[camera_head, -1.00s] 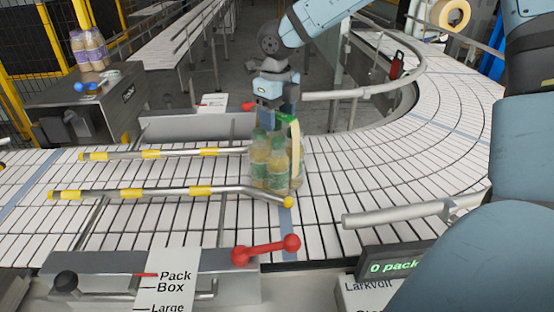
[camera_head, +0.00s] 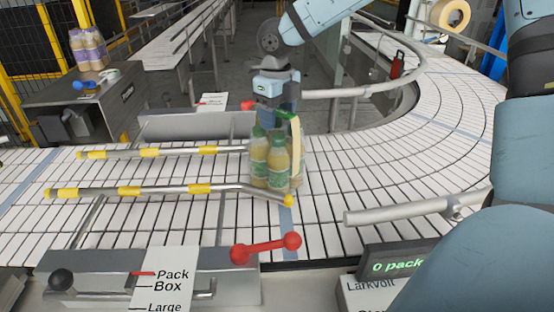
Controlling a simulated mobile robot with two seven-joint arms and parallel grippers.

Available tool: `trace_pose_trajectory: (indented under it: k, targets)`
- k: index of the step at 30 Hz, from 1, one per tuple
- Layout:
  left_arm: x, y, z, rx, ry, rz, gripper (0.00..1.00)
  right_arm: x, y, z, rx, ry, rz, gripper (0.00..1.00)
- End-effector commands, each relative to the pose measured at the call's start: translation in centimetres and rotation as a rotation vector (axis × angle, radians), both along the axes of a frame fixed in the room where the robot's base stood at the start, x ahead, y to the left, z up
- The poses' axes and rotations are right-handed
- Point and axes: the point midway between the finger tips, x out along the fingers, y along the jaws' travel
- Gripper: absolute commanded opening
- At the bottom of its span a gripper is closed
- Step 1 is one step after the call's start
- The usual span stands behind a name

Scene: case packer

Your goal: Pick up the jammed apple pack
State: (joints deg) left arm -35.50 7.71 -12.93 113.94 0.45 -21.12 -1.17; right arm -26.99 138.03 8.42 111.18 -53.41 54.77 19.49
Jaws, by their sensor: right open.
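The apple pack (camera_head: 267,162) is a cluster of pale yellow bottles with green labels and green caps. It stands upright on the white slatted conveyor, at the right end of the two guide rails. My right gripper (camera_head: 280,118) is directly above the pack, pointing down, with its fingers at the height of the bottle tops. It is open. A pale strap or handle shows at the pack's right side, and the gripper hides part of the pack's top. My left gripper is out of view.
Guide rails with yellow bands (camera_head: 160,192) flank the lane left of the pack. A grey rail (camera_head: 395,212) lies to the right. A red-knobbed handle (camera_head: 265,247) and a "Pack Box" sign (camera_head: 172,285) are in front. The curved conveyor (camera_head: 420,150) is clear.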

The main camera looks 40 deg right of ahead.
Motion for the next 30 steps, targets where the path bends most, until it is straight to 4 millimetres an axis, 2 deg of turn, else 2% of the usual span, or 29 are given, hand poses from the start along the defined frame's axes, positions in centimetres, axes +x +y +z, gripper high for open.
trace_pose_trajectory:
  k: [8,9,15,17,30]
  targets:
    - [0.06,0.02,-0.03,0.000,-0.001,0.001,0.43,0.00,0.00,-0.02,0.000,0.000,0.000,0.60]
    - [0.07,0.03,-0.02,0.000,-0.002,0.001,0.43,0.00,0.00,-0.01,0.000,0.000,0.000,0.57]
    - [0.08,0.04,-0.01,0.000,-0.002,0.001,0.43,0.00,-0.01,-0.03,0.000,0.000,0.000,0.11]
    - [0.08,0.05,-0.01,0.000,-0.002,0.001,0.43,0.00,-0.01,-0.03,0.000,0.000,0.000,0.00]
    - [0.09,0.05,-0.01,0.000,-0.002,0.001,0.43,-0.01,-0.01,-0.04,0.000,0.000,0.000,0.00]
